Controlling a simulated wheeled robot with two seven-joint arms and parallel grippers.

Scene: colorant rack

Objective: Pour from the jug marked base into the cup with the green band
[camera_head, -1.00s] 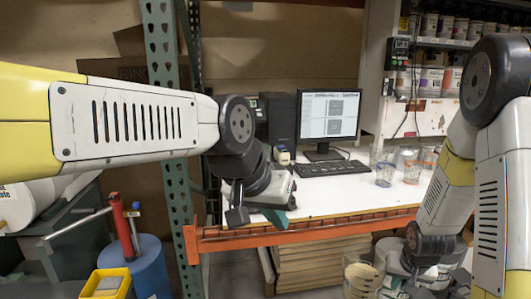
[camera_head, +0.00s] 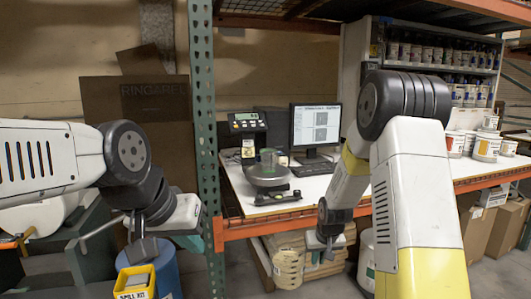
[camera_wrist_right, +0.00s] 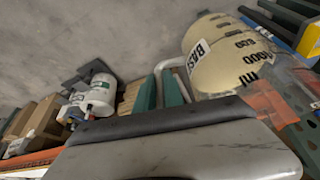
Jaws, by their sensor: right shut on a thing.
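My right gripper (camera_head: 326,240) is shut on the handle of the cream jug (camera_head: 288,268), held low in front of the shelf's orange beam. In the right wrist view the jug (camera_wrist_right: 225,60) is tilted in the picture and shows "BASE" lettering, with the white handle (camera_wrist_right: 168,72) between green fingers. A clear cup with a greenish band (camera_head: 268,159) stands upright on the scale pan (camera_head: 268,174), above and left of the jug. My left gripper (camera_head: 165,246) is at the left, away from jug and cup; its finger gap is unclear.
The scale (camera_head: 262,192) stands on the white tabletop (camera_head: 310,186), beside a monitor (camera_head: 314,125) and keyboard. A green post (camera_head: 203,130) and orange beam (camera_head: 272,228) border the bench. A yellow bin (camera_head: 135,282) is at lower left. My right arm hides part of the bench.

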